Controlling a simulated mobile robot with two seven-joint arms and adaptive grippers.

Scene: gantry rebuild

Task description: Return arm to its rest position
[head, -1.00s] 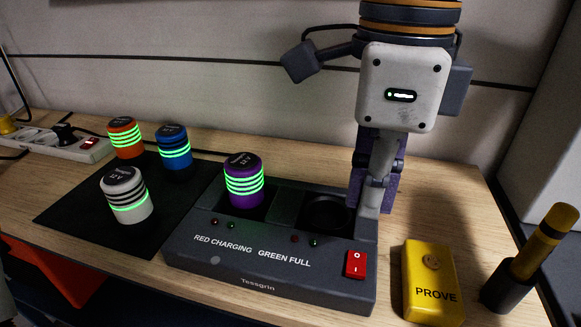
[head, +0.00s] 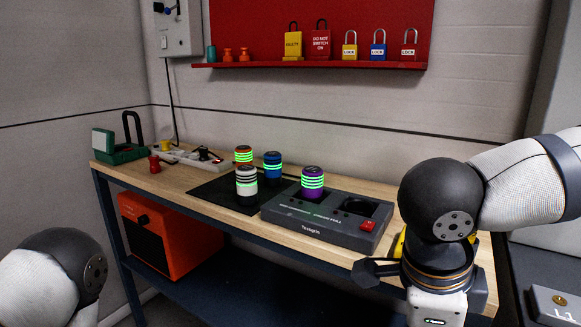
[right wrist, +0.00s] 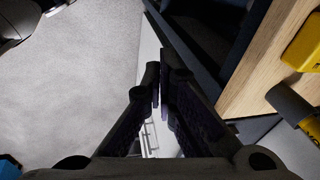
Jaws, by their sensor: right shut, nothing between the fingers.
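My right arm (head: 455,200) is bent at the right of the head view, its wrist hanging at the table's front right edge. Its fingers are below that picture. In the right wrist view my right gripper (right wrist: 160,88) is shut and empty, pointing down over the floor beside the table. My left arm (head: 50,275) shows only in part at the lower left; its gripper is out of view. The purple battery (head: 313,184) stands in the left well of the dark charger (head: 310,226); the right well (head: 355,206) is empty.
White (head: 247,181), blue (head: 272,165) and orange (head: 243,154) batteries stand on the black mat (head: 215,190). The yellow tester (right wrist: 305,45) and a dark-and-yellow probe (right wrist: 292,103) lie near the gripper's right. A red padlock board (head: 320,30) hangs behind. An orange box (head: 165,235) sits below the tabletop.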

